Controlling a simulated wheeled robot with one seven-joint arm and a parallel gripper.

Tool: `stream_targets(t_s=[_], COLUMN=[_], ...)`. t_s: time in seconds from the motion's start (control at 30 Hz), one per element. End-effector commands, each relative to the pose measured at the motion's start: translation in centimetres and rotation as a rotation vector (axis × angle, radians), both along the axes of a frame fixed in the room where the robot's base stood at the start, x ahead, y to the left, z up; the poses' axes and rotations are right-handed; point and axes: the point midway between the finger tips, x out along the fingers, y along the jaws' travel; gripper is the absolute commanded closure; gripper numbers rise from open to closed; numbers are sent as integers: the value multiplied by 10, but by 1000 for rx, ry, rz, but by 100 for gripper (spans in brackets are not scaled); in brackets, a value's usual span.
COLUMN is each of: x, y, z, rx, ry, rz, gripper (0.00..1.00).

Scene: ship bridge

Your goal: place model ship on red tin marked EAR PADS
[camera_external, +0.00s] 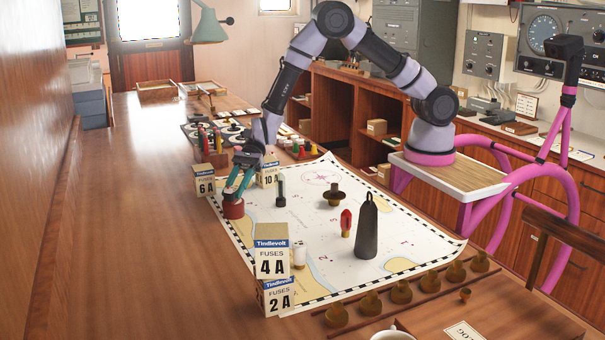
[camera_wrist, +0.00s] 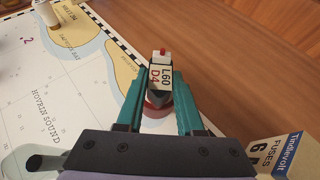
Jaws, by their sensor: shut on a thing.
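My gripper (camera_external: 238,186) points down at the left edge of the chart. In the wrist view its teal fingers (camera_wrist: 157,100) are shut on a small narrow thing (camera_wrist: 161,75) with pale faces marked L60 and D4 and a bit of red on top. It may be the model ship; its full shape is hidden. A round red tin (camera_external: 233,209) is directly below the gripper, and its red rim shows under the held thing in the wrist view (camera_wrist: 153,110). I cannot tell whether they touch. No EAR PADS lettering is readable.
A 6 A fuse box (camera_external: 205,181) and a 10 A fuse box (camera_external: 268,174) stand close to my gripper. Stacked fuse boxes (camera_external: 272,262), a dark cone-shaped weight (camera_external: 367,230) and a red item (camera_external: 346,223) stand on the chart (camera_external: 310,211). The table left of the tin is clear.

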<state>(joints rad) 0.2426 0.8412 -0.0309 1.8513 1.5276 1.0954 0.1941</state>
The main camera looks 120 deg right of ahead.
Motion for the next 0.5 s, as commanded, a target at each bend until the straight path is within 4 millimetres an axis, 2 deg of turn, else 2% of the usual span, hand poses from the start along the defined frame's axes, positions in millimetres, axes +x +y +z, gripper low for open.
stream_targets(t_s=[0.17, 0.2, 0.27, 0.5], x=[0, 0, 0, 0], y=[0, 0, 0, 0], z=[-2, -2, -2, -2], rx=[1, 0, 0, 0], ry=[1, 0, 0, 0], rz=[0, 0, 0, 0], gripper=[100, 56, 34, 34])
